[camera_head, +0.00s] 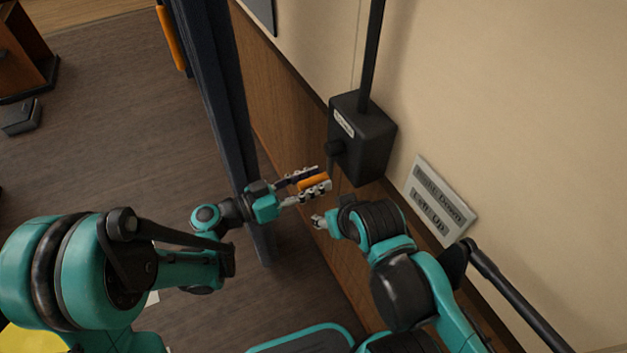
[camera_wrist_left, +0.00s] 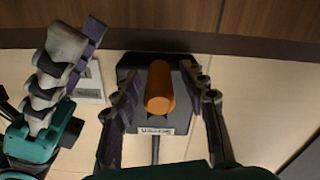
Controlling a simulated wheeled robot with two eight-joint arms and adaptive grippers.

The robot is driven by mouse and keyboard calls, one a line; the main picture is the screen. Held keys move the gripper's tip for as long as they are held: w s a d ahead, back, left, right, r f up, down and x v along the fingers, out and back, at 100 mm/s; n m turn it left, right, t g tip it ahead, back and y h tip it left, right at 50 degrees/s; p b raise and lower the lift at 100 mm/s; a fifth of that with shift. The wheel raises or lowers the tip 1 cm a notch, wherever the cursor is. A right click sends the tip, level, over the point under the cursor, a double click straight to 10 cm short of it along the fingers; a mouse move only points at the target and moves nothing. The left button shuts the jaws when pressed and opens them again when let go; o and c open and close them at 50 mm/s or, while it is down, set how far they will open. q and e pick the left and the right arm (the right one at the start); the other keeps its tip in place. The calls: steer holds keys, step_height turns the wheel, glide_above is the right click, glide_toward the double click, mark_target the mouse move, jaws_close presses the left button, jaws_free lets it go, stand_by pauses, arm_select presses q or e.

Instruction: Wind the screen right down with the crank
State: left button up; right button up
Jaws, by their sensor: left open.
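The crank's orange handle (camera_head: 315,181) stands out from the black crank box (camera_head: 362,140) on the wall. A dark crank arm joins them at the box's left side. My left gripper (camera_head: 309,184) is open, with its fingers on either side of the handle. In the left wrist view, the orange handle (camera_wrist_left: 160,88) lies between the two fingers, with a visible gap on each side. My right gripper (camera_head: 320,221) is just below the handle in the head view, partly hidden by its own wrist. It also shows at the left of the wrist view (camera_wrist_left: 62,75). I cannot make out the screen.
A black rod (camera_head: 371,50) rises from the box along the wall. A sign (camera_head: 440,200) with two lines of text, one ending in "Down", the other in "Up", hangs at its lower right. A dark blue upright (camera_head: 215,80) stands left of the box. Open floor (camera_head: 110,130) lies further left.

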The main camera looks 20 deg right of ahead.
arm_select(q)
jaws_close()
steer(key=shift+w, duration=0.1)
steer(key=shift+w+a+r+m, duration=0.15)
steer(key=shift+w+r+m, duration=0.15)
steer(key=shift+w+m, duration=0.6)
steer(key=shift+w+a+r+m, duration=0.1)
steer(key=shift+w+r+m, duration=0.15)
steer(key=shift+w+m, duration=0.55)
steer(key=shift+w+a+r+m, duration=0.15)
steer(key=shift+w+r+m, duration=0.15)
steer(key=shift+w+m, duration=0.6)
steer(key=shift+s, duration=0.15)
jaws_free()
